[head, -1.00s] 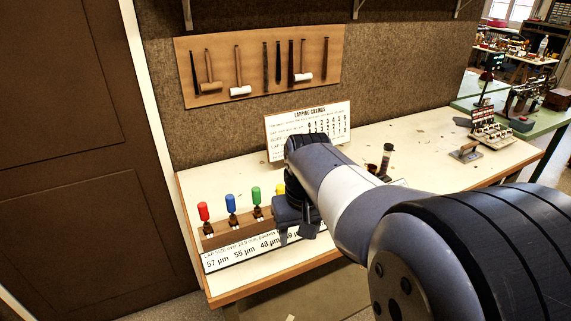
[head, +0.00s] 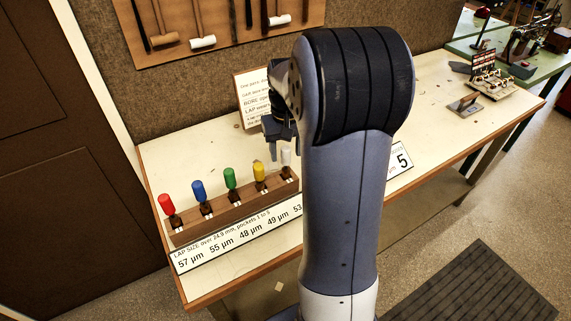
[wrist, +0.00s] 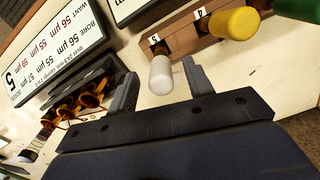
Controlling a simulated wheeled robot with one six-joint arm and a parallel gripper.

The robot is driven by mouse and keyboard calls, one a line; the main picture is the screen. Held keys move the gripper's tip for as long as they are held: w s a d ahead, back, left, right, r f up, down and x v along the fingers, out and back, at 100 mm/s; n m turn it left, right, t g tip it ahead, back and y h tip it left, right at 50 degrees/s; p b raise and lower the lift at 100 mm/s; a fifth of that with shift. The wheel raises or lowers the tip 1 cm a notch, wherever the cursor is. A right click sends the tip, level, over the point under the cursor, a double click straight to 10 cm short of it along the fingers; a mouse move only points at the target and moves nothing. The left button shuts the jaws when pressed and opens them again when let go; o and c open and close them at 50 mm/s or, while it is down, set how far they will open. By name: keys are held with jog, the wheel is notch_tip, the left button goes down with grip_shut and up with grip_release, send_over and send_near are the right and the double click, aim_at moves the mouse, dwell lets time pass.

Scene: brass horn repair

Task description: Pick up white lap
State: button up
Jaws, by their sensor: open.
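The white lap (wrist: 160,76) has a pale rounded handle and stands in pocket 5 at the end of the wooden rack (head: 236,207). In the head view the white lap (head: 287,158) shows only in part beside my arm. My gripper (wrist: 159,91) is open and empty, its two fingers on either side of the white handle in the wrist view. I cannot tell how far above the handle they are. In the head view my gripper (head: 281,152) hangs over the rack's right end, partly hidden by my arm.
Yellow (head: 259,171), green (head: 230,178), blue (head: 199,191) and red (head: 167,204) laps stand in the same rack, the yellow one closest to the white. A lap size strip (head: 232,240) lies in front. A lapping card (head: 253,101) stands behind.

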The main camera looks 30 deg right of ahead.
aim_at(286, 162)
jog(key=shift+w+f+p, duration=0.15)
jog(key=shift+f+p, duration=0.1)
jog(key=shift+f, duration=1.05)
jog(key=shift+w+f+p, duration=0.1)
jog(key=shift+f+p, duration=0.1)
jog(key=shift+f, duration=1.1)
grip_shut()
